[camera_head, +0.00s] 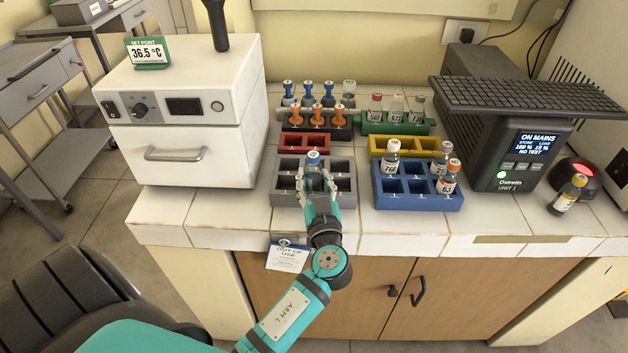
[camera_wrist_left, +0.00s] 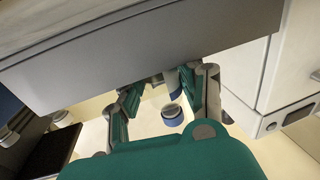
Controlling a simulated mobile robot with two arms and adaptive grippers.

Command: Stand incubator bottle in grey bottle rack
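The grey bottle rack (camera_head: 343,185) stands near the counter's front edge, left of the blue rack. A bottle with a blue cap (camera_head: 313,158) shows upright at the grey rack, beyond the tips of my left gripper (camera_head: 317,184). The gripper reaches over the rack from the front, with its fingers spread. In the left wrist view my left gripper (camera_wrist_left: 165,95) has its two fingers apart, and a blue-capped item (camera_wrist_left: 172,115) shows in the gap. The bottle's lower body is hidden, so I cannot tell how deep it sits. My right gripper is out of view.
A small red rack (camera_head: 305,142) lies behind the grey one. The blue rack (camera_head: 420,200) and yellow rack (camera_head: 405,146) stand to the right. The white incubator (camera_head: 185,145) is left, the black power unit (camera_head: 520,155) right. A lone bottle (camera_head: 568,195) stands beside a red-lit device (camera_head: 578,170).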

